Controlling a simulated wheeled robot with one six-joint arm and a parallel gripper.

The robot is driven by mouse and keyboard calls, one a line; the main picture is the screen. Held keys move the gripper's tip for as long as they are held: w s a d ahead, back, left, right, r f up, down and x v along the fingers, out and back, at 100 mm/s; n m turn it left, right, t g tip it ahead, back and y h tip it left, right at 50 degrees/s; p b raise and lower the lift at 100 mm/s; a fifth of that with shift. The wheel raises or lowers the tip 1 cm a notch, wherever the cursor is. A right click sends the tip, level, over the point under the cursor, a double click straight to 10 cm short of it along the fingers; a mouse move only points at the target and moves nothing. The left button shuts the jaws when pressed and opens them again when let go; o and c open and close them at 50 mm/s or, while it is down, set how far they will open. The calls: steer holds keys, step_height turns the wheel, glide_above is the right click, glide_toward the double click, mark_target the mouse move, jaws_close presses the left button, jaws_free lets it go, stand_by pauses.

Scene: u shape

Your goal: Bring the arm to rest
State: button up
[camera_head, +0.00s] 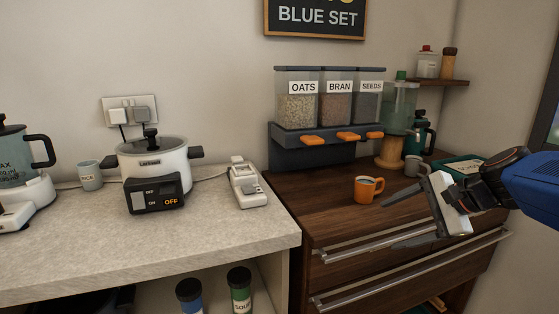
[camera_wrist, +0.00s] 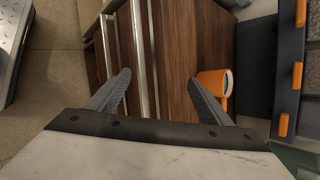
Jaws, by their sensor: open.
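My gripper (camera_head: 398,219) is at the right in the head view, in front of and above the wooden drawer cabinet (camera_head: 318,205). Its two grey fingers are spread apart with nothing between them. In the wrist view the open fingers (camera_wrist: 160,88) point over the cabinet top and its drawer handles. An orange mug (camera_head: 368,189) stands on the cabinet top close to the upper finger. In the wrist view the mug (camera_wrist: 213,84) is just beyond the right finger, apart from the space between the fingers.
A dispenser (camera_head: 325,134) with oats, bran and seeds stands behind the mug. A green-trimmed tray (camera_head: 462,166) and a grey mug (camera_head: 415,166) are near my arm. A white cooker (camera_head: 155,165) and a power strip (camera_head: 246,182) stand on the left counter (camera_head: 225,225). Drawer handles (camera_head: 400,270) project below my gripper.

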steer(key=s+f+n+g+h, duration=0.1)
steer(key=s+f+n+h, duration=0.2)
steer(key=s+f+n, duration=0.2)
steer(key=s+f+n+h, duration=0.3)
steer(key=s+f+n, duration=0.3)
steer(key=s+n, duration=0.4)
steer(key=s, duration=0.3)
steer(key=shift+s+d+f+g, duration=0.15)
steer(key=shift+d+f+g, duration=0.1)
steer(key=shift+d+g, duration=0.15)
